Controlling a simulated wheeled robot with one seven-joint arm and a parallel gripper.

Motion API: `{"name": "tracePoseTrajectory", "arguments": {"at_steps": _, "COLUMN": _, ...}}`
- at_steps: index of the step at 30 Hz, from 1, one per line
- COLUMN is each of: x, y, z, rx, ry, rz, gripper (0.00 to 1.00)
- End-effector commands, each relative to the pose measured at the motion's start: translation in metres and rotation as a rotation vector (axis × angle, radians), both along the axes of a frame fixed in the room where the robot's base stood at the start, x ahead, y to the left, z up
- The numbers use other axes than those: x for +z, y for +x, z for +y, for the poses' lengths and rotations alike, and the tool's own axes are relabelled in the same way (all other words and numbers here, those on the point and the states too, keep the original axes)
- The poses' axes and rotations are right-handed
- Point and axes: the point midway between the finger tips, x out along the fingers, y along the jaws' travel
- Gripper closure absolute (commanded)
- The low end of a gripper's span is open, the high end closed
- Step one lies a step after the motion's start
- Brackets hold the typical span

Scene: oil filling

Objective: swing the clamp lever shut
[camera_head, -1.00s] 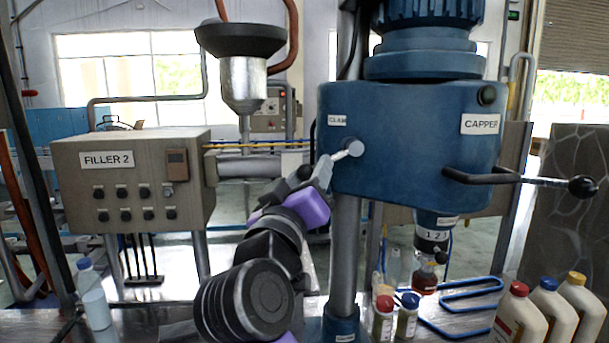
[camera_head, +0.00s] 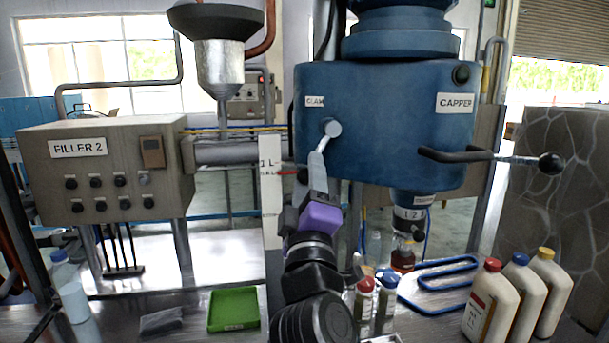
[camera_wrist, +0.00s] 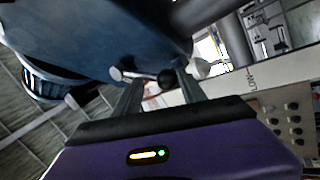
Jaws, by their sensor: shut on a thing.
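The clamp lever (camera_head: 324,142) is a short pale metal rod. It turns on a round hub on the front of the blue capper head (camera_head: 385,150), near the label "CLAMP", which is partly covered. The rod points steeply down and slightly left. My gripper (camera_head: 317,163) is shut on its lower end, and my fingers hide that end in the head view. In the wrist view the lever's black knob (camera_wrist: 167,79) sits between the two grey fingers of my gripper (camera_wrist: 162,88), with the metal rod running left from it.
The filler box (camera_head: 105,175) stands left. A black capper handle (camera_head: 490,158) sticks out right. Below are red- and blue-capped small bottles (camera_head: 364,303), a blue wire rack (camera_head: 440,285), several large bottles (camera_head: 488,300) and a green tray (camera_head: 234,309). A white scale board (camera_head: 270,190) stands behind my arm.

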Motion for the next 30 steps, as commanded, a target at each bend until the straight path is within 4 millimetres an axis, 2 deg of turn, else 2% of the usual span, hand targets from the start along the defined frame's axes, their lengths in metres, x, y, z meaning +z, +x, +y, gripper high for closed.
{"name": "tracePoseTrajectory", "arguments": {"at_steps": 1, "x": -0.005, "y": 0.003, "z": -0.002, "rx": -0.002, "ry": -0.003, "rz": 0.011, "gripper": 0.68}}
{"name": "tracePoseTrajectory", "arguments": {"at_steps": 12, "x": -0.005, "y": 0.004, "z": -0.003, "rx": -0.004, "ry": -0.005, "rz": 0.010, "gripper": 0.68}}
{"name": "tracePoseTrajectory", "arguments": {"at_steps": 13, "x": -0.005, "y": 0.004, "z": -0.003, "rx": -0.005, "ry": -0.005, "rz": 0.009, "gripper": 0.50}}
{"name": "tracePoseTrajectory", "arguments": {"at_steps": 15, "x": -0.004, "y": 0.004, "z": -0.003, "rx": -0.006, "ry": -0.005, "rz": 0.010, "gripper": 0.36}}
{"name": "tracePoseTrajectory", "arguments": {"at_steps": 16, "x": -0.004, "y": 0.004, "z": -0.003, "rx": -0.006, "ry": -0.005, "rz": 0.009, "gripper": 0.32}}
{"name": "tracePoseTrajectory", "arguments": {"at_steps": 25, "x": -0.003, "y": 0.000, "z": -0.002, "rx": -0.003, "ry": -0.005, "rz": 0.003, "gripper": 0.32}}
{"name": "tracePoseTrajectory", "arguments": {"at_steps": 30, "x": -0.013, "y": -0.017, "z": -0.003, "rx": -0.002, "ry": -0.006, "rz": 0.003, "gripper": 0.32}}
